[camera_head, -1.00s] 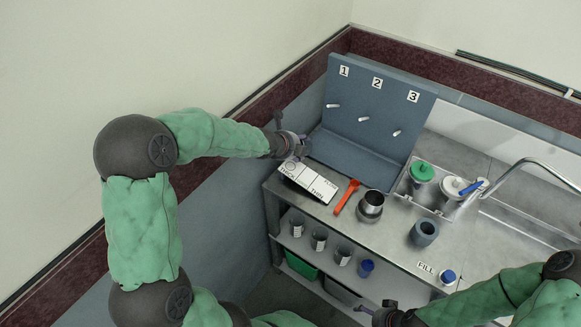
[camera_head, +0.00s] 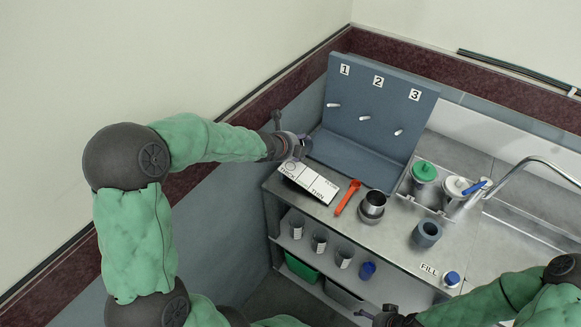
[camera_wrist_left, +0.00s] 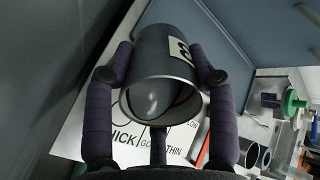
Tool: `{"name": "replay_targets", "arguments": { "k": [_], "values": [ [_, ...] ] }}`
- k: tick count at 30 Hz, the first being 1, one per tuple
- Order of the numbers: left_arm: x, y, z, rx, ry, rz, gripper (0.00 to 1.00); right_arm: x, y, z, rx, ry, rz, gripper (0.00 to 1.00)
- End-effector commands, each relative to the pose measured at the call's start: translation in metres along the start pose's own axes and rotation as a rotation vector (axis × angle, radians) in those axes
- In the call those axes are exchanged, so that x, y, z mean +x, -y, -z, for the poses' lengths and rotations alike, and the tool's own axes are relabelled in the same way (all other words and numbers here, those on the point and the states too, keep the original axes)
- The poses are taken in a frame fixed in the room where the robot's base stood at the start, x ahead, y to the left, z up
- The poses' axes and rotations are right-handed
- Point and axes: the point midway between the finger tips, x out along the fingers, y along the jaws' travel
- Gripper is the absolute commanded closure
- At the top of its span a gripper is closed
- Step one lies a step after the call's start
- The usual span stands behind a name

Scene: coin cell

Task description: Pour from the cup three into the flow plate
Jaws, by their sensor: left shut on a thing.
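The flow plate (camera_head: 320,187) is a white board marked THICK and THIN, lying at the left end of the bench. It also fills the area behind the fingers in the left wrist view (camera_wrist_left: 185,143). My left gripper (camera_head: 298,146) is over the plate's back-left end. In the left wrist view its fingers (camera_wrist_left: 165,75) are shut on a grey cup (camera_wrist_left: 158,70), tilted with its mouth towards the camera. A white label with a partly seen black digit is on its side. Something dark and glossy shows inside. My right gripper (camera_head: 367,312) is at the bottom edge, its jaws unclear.
A blue-grey rack (camera_head: 350,150) with pegs numbered 1 to 3 stands behind the plate. A red tool (camera_head: 347,197), a metal cup (camera_head: 374,202) and a grey round holder (camera_head: 427,232) are to the right. Several vessels stand on the lower shelf (camera_head: 330,260).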

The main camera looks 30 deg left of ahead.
Motion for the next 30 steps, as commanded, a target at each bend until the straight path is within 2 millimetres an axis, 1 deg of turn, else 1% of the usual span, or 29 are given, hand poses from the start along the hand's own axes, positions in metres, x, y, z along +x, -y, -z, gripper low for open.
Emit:
{"name": "replay_targets", "arguments": {
  "k": [30],
  "values": [
    [-0.002,0.002,-0.001,0.0,0.025,0.056,0.89,0.016,-0.006,0.001,0.0,0.0,0.0,0.07]
  ]
}}
